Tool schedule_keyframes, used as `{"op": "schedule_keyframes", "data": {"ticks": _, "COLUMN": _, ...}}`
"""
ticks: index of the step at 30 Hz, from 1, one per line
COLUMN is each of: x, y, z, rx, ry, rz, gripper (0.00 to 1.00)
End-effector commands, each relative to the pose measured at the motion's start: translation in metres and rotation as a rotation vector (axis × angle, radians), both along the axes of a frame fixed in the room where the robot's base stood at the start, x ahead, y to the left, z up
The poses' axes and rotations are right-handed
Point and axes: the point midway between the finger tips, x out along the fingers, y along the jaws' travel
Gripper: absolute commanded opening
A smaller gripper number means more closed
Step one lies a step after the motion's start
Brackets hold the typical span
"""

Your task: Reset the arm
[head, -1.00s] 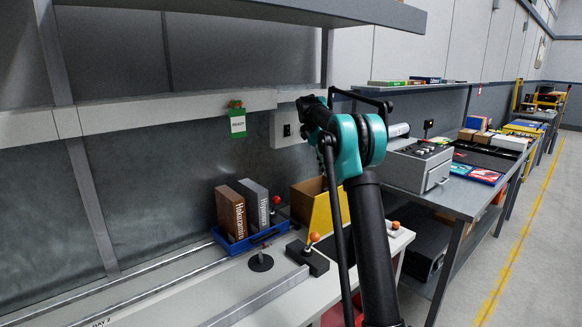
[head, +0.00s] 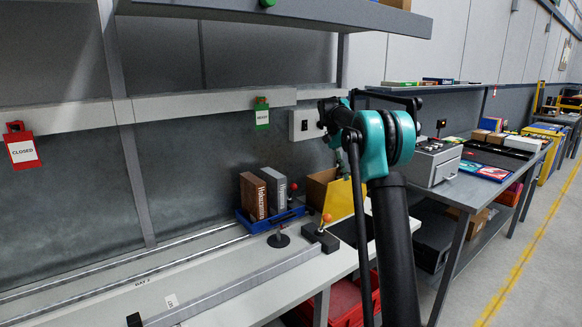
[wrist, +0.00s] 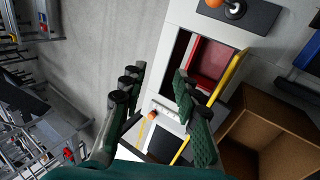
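My arm, teal and black, rises in the right-middle of the head view, with its teal joint (head: 378,145) in front of the wall. The gripper end is not clear in that view. In the wrist view my gripper (wrist: 158,85) has its two dark green fingers spread apart, with nothing held between them. Behind the fingers show a grey floor, a white bench with a red bin (wrist: 210,60), a yellow edge and an open brown box (wrist: 268,135). The fingers appear apart from these.
The bench (head: 215,265) carries a blue tray (head: 245,225) with two books, a joystick (head: 322,238) and a yellow bin (head: 345,200). A shelf (head: 300,12) overhangs it. A red CLOSED tag (head: 22,150) and a green tag (head: 262,115) hang on the rail. Floor at right is clear.

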Motion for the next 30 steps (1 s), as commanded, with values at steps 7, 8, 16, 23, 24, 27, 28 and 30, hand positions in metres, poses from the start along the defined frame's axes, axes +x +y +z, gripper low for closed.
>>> {"op": "schedule_keyframes", "data": {"ticks": 7, "x": -0.018, "y": -0.002, "z": -0.011, "rx": 0.047, "ry": -0.034, "rz": 0.068, "gripper": 0.31}}
{"op": "schedule_keyframes", "data": {"ticks": 8, "x": -0.021, "y": -0.002, "z": -0.013, "rx": 0.055, "ry": -0.04, "rz": 0.079, "gripper": 0.31}}
{"op": "schedule_keyframes", "data": {"ticks": 16, "x": -0.067, "y": -0.003, "z": -0.04, "rx": 0.141, "ry": -0.115, "rz": 0.223, "gripper": 0.31}}
{"op": "schedule_keyframes", "data": {"ticks": 23, "x": -0.138, "y": 0.0, "z": -0.084, "rx": 0.232, "ry": -0.226, "rz": 0.417, "gripper": 0.31}}
{"op": "schedule_keyframes", "data": {"ticks": 24, "x": -0.152, "y": 0.0, "z": -0.093, "rx": 0.243, "ry": -0.246, "rz": 0.452, "gripper": 0.31}}
{"op": "schedule_keyframes", "data": {"ticks": 27, "x": -0.188, "y": 0.002, "z": -0.116, "rx": 0.27, "ry": -0.297, "rz": 0.538, "gripper": 0.31}}
{"op": "schedule_keyframes", "data": {"ticks": 28, "x": -0.199, "y": 0.003, "z": -0.123, "rx": 0.276, "ry": -0.315, "rz": 0.562, "gripper": 0.31}}
{"op": "schedule_keyframes", "data": {"ticks": 30, "x": -0.226, "y": 0.006, "z": -0.14, "rx": 0.29, "ry": -0.351, "rz": 0.622, "gripper": 0.31}}
